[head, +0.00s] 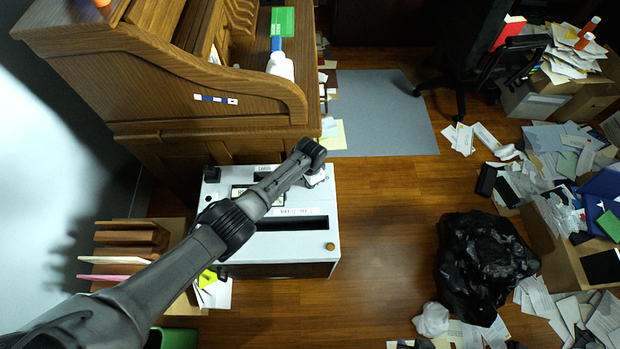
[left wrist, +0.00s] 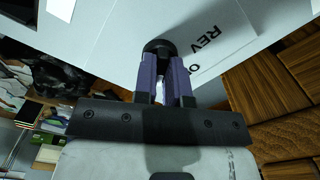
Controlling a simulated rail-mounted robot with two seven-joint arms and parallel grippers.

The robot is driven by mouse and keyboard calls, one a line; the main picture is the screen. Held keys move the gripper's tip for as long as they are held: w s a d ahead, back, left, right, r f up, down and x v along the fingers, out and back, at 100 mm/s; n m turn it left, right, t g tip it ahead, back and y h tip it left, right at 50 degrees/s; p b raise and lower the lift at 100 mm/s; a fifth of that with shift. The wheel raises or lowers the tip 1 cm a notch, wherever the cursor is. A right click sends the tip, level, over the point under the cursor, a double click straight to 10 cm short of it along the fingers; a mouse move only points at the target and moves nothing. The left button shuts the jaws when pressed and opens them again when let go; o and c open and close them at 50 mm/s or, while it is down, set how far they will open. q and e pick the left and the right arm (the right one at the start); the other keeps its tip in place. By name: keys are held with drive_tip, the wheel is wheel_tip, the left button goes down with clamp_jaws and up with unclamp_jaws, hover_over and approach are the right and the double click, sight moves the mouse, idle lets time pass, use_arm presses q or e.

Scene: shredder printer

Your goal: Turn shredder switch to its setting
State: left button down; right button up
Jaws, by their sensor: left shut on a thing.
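The shredder (head: 318,258) is a white-topped box with a dark slot, standing on the wood floor against the desk. My left arm reaches across it, and my left gripper (head: 316,180) is at its far right corner. In the left wrist view, the switch (left wrist: 158,45) is a round black knob on the pale top panel. The left gripper (left wrist: 161,62) is shut on it, with the purple fingers on either side. The letters "REV" and part of another label show beside the knob. The fingers partly hide the knob, so its exact setting cannot be told. My right gripper is not in view.
A wooden roll-top desk (head: 200,98) stands right behind the shredder. A file rack (head: 128,250) is at its left. A black garbage bag (head: 484,262) and scattered papers lie to the right. The floor between shredder and bag is clear.

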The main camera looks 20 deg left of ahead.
use_arm(q)
drive_tip(key=c, duration=1.2)
unclamp_jaws()
drive_tip(key=shift+r, duration=0.1)
wheel_tip(320, 180, up, 14)
drive_tip(key=p, duration=0.5)
drive_tip(key=shift+f+p, duration=0.2)
drive_tip(key=shift+p, duration=0.2)
